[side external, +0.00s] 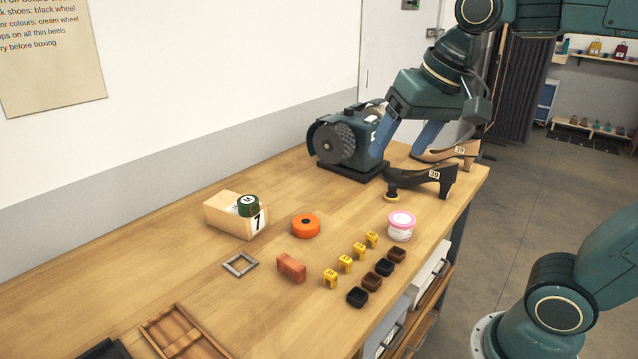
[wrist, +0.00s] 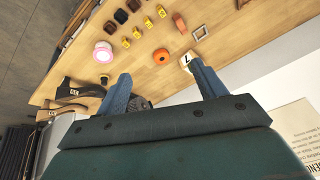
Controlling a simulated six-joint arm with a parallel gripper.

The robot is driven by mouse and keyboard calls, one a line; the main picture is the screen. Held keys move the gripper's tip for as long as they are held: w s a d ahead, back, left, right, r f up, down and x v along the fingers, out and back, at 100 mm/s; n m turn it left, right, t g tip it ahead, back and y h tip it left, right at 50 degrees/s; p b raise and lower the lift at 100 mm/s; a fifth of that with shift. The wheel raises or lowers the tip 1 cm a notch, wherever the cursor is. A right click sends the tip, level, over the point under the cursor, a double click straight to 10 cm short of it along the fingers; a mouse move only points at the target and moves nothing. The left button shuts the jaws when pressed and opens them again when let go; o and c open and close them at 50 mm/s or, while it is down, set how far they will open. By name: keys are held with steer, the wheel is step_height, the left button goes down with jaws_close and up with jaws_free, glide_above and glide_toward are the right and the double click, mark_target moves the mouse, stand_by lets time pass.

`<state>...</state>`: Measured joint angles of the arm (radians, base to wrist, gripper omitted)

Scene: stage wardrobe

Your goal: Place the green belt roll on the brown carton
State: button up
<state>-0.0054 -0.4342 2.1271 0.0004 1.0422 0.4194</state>
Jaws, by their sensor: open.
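The green belt roll (side external: 248,206), dark green with a pale letter on top, rests on the right end of the light brown carton (side external: 224,213). The carton lies on the bench and has a white label with a 7. My gripper (side external: 398,152) is open and empty, up in front of the grinding machine, well to the right of the carton and apart from it. In the wrist view the fingers (wrist: 160,70) are spread. The carton's labelled end (wrist: 187,60) shows beside the right-hand finger, which hides part of it; I cannot make out the roll there.
A grinder (side external: 345,145) and two heeled shoes (side external: 425,178) stand at the back. An orange roll (side external: 306,225), a pink-lidded tub (side external: 400,226), a red-brown block (side external: 291,267), a grey frame (side external: 240,264) and several small yellow and dark pieces lie nearby. A wooden tray (side external: 180,335) is in front.

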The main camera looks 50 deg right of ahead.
steer(key=s+f+n+t, duration=0.1)
steer(key=s+f+n, duration=0.3)
steer(key=s+f, duration=0.2)
steer(key=s, duration=0.2)
steer(key=shift+s+f+n, duration=0.3)
steer(key=shift+f+n, duration=0.1)
